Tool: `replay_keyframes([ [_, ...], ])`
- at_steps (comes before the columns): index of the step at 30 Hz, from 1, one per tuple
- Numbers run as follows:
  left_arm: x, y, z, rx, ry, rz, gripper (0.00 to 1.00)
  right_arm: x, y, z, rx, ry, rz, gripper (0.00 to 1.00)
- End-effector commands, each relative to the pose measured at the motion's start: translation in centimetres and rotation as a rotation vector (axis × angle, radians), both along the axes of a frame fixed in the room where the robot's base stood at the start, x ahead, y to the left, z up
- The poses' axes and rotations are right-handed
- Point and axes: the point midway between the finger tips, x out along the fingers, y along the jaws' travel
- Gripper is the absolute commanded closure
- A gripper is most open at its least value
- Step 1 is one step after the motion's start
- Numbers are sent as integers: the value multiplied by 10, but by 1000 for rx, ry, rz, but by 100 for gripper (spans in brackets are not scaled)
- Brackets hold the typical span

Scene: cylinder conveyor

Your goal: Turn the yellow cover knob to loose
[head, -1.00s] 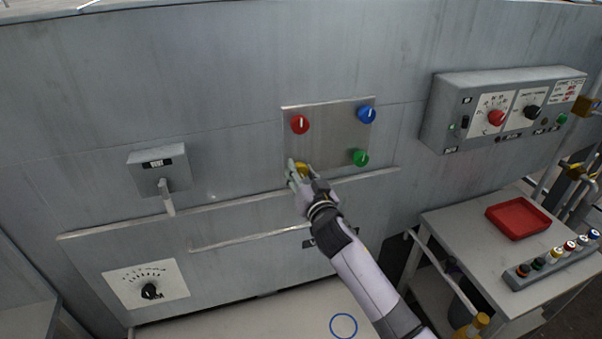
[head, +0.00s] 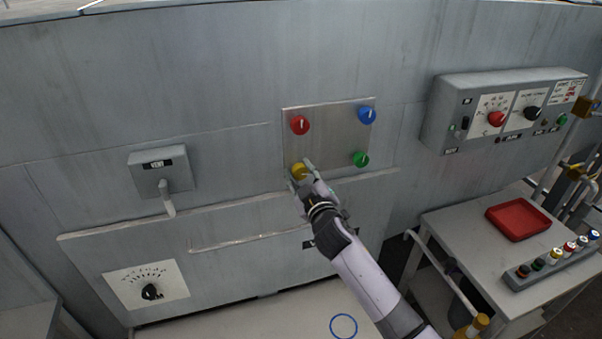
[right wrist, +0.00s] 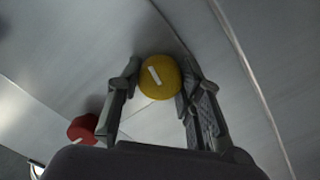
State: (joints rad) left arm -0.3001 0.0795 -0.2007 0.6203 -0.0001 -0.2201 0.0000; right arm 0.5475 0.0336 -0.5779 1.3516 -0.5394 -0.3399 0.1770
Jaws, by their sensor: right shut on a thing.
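The yellow cover knob (head: 298,171) sits at the lower left of a bare metal plate (head: 335,133) on the grey cabinet wall. My right gripper (head: 302,176) is at this knob, one finger on each side, and is shut on it. In the right wrist view the yellow knob (right wrist: 160,77) sits between the fingertips, and its white mark runs slanted, from upper left to lower right. My left gripper is in neither view.
Red (head: 300,125), blue (head: 366,115) and green (head: 360,159) knobs sit at the plate's other corners. A rail (head: 235,203) runs just below the plate. A VENT box with a lever (head: 168,195) is to the left. A control box (head: 450,100) and a side table (head: 455,222) are to the right.

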Motion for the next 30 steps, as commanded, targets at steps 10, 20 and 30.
replay_keyframes([
  [10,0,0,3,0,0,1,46,0,0,0,-317,-101,0,94],
  [20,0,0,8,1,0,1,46,0,0,0,-614,-199,1,94],
  [30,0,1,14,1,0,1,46,0,1,0,-922,-299,1,94],
])
